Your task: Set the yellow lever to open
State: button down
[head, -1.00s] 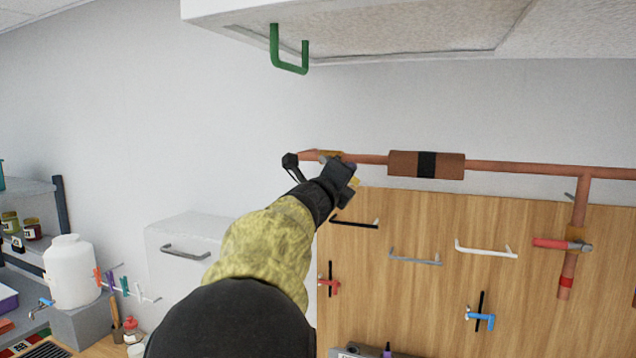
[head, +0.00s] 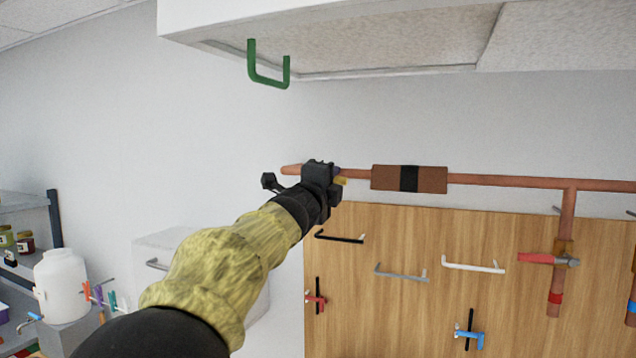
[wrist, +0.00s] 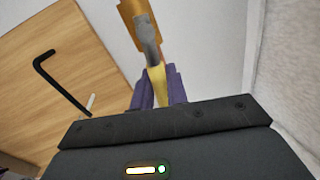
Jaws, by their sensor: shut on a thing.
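The yellow lever (wrist: 157,86) sits between the purple fingers of my gripper (wrist: 158,90) in the wrist view. My gripper is shut on it. The lever's grey hub (wrist: 148,36) and the brass valve body (wrist: 130,14) lie just beyond the fingers. In the head view my gripper (head: 326,182) is at the left end of the copper pipe (head: 510,181) and covers most of the valve. Only a small yellow bit of the lever (head: 341,181) shows there, so its exact angle is hard to tell.
A wooden panel (head: 400,300) with several handles and small valves is below the pipe. A red-handled valve (head: 536,258) is on the downpipe at right. A white overhead cabinet with a green handle (head: 268,80) hangs above.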

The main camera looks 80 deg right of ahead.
dwell(0.4)
jog(key=c, duration=1.5)
grip_release()
jog(key=shift+o, duration=0.2)
jog(key=shift+a, duration=0.1)
jog(key=b+v, duration=0.3)
jog(key=v, duration=0.9)
jog(key=shift+w, duration=0.1)
jog(key=shift+c, duration=0.4)
